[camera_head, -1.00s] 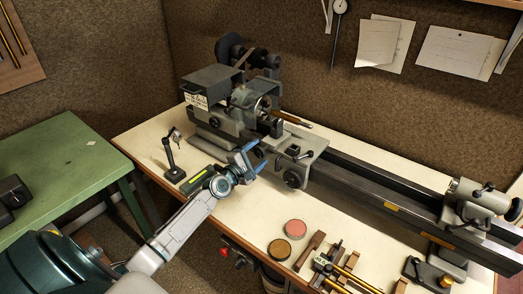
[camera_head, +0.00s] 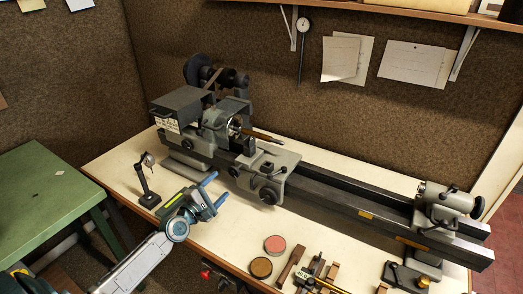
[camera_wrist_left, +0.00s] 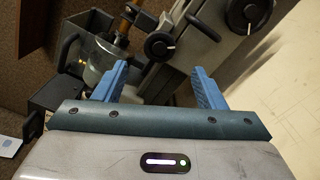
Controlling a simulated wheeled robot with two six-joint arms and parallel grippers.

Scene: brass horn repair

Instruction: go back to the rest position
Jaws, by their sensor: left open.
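My left gripper (camera_head: 216,190) is over the front part of the bench top, just in front of the lathe headstock. Its two blue fingers stand apart with nothing between them. In the left wrist view the open fingers (camera_wrist_left: 160,88) also show empty, with the lathe's handwheels and chuck beyond them. The grey lathe (camera_head: 215,125) runs along the bench, and a thin brown and brass piece (camera_head: 262,135) sticks out at its chuck. My right gripper does not show in either view.
A dial indicator stand (camera_head: 148,185) is left of my gripper. A pink tin (camera_head: 275,244), a brown tin (camera_head: 261,267) and several small tools lie at the bench's front. A green table (camera_head: 40,195) stands at left. Some bare bench top (camera_head: 225,235) lies right of my arm.

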